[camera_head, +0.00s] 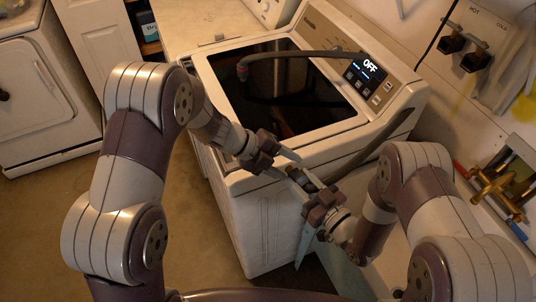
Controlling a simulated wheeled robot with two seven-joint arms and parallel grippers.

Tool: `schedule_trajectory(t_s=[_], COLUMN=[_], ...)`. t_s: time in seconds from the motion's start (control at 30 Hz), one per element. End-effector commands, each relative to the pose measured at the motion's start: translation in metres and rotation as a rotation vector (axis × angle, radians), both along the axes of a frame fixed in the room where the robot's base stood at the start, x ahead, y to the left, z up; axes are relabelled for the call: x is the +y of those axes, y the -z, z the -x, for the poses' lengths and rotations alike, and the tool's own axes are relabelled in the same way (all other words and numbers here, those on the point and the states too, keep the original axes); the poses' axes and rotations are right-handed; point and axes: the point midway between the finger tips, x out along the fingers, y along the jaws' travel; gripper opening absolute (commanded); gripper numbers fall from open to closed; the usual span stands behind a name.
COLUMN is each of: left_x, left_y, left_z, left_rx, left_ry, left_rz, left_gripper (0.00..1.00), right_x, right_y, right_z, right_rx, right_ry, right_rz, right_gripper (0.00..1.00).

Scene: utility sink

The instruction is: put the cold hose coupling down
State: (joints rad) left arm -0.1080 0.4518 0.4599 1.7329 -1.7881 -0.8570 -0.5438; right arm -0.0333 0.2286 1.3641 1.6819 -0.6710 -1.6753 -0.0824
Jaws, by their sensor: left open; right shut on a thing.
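The grey cold hose (395,128) comes over the right rear of the white washer and curves down along its right side to my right gripper. My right gripper (309,188) is shut on the hose's end coupling at the washer's front right corner; the fingers hide most of the coupling. My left gripper (287,164) is open, very close to the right gripper and the coupling. I cannot tell whether its fingers touch the coupling.
The washer (262,182) has a dark glass lid (290,100) with another grey hose (300,54) lying across it, its end red-ringed. Wall valves labelled HOT (452,43) and COLD (475,61) are at upper right. A brass faucet (497,188) is at right. Floor at left is clear.

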Motion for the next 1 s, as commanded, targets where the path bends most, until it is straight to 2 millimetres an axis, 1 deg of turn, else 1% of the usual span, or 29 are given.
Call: schedule_trajectory(t_s=[0.1, 0.33, 0.37, 0.4, 0.47, 0.5, 0.53, 0.77, 0.8, 0.87, 1.0], left_x=[-0.006, -0.007, -0.0069, -0.0068, -0.0067, -0.0068, -0.0069, -0.0076, -0.0078, -0.0078, -0.0073], left_y=[0.0053, 0.0063, 0.0062, 0.0062, 0.006, 0.0059, 0.0059, 0.0049, 0.0045, 0.0046, 0.0051], left_z=[-0.0004, -0.0007, -0.0007, -0.0007, -0.0008, -0.0008, -0.0008, -0.0006, -0.0006, -0.0007, -0.0008], left_rx=[0.002, 0.001, 0.001, 0.001, 0.001, 0.001, 0.001, 0.0, -0.001, -0.001, 0.001], left_ry=[-0.001, -0.002, -0.002, -0.002, -0.002, -0.002, -0.002, 0.001, 0.001, 0.001, 0.0], left_rz=[0.0, 0.0, 0.0, 0.0, 0.0, 0.0, 0.001, 0.003, 0.003, 0.003, 0.002], left_gripper=[0.52, 0.52, 0.49, 0.36, 0.17, 0.04, 0.0, 0.0, 0.0, 0.0, 0.0], right_x=[0.0001, 0.0, 0.0, 0.0, 0.0001, 0.0001, 0.0001, 0.0005, 0.0005, 0.0005, 0.0002], right_y=[-0.0002, -0.0002, -0.0002, -0.0002, -0.0001, 0.0, 0.0001, 0.0009, 0.0009, 0.0008, 0.0004], right_z=[-0.0001, -0.0001, -0.0001, -0.0001, -0.0001, 0.0001, 0.0001, 0.0005, 0.0005, 0.0005, 0.0003], right_rx=[-0.001, -0.001, -0.001, -0.001, 0.0, 0.0, 0.001, 0.004, 0.004, 0.003, 0.002], right_ry=[0.0, 0.0, 0.0, 0.0, 0.0, 0.0, -0.001, -0.002, -0.002, -0.002, -0.001], right_rz=[-0.001, -0.001, -0.001, -0.001, 0.0, 0.0, 0.001, 0.002, 0.002, 0.001, 0.001], right_gripper=[0.0, 0.0, 0.0, 0.0, 0.0, 0.0, 0.0, 0.0, 0.48, 0.67, 0.68])
